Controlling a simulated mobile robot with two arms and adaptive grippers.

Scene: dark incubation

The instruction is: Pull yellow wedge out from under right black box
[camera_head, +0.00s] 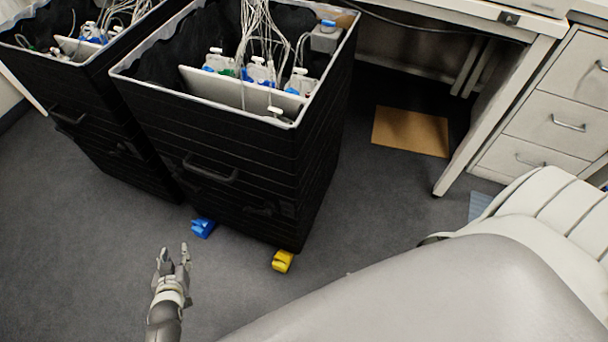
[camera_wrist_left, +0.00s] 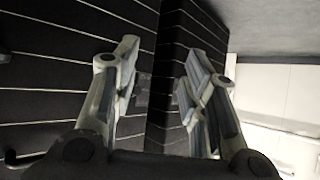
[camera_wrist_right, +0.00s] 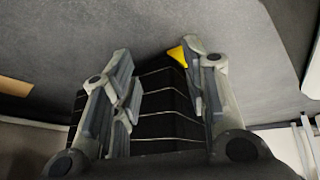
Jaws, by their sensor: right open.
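The right black box (camera_head: 240,170) stands on the carpet, open at the top with cables inside. The yellow wedge (camera_head: 282,261) sticks out from under its front right bottom corner. In the right wrist view the yellow wedge (camera_wrist_right: 179,54) shows by the box's edge, partly behind a finger. My right gripper (camera_wrist_right: 155,75) is open and empty, with the box (camera_wrist_right: 160,112) seen between its fingers; the head view does not show it. My left gripper (camera_head: 174,254) is open and empty, left of the yellow wedge; its wrist view shows the box corner (camera_wrist_left: 170,75).
A blue wedge (camera_head: 202,227) lies at the right box's front left corner. Another black box (camera_head: 90,110) stands close on the left. A desk and drawers (camera_head: 550,110) are at right, with a brown board (camera_head: 410,131) on the floor. Carpet in front is clear.

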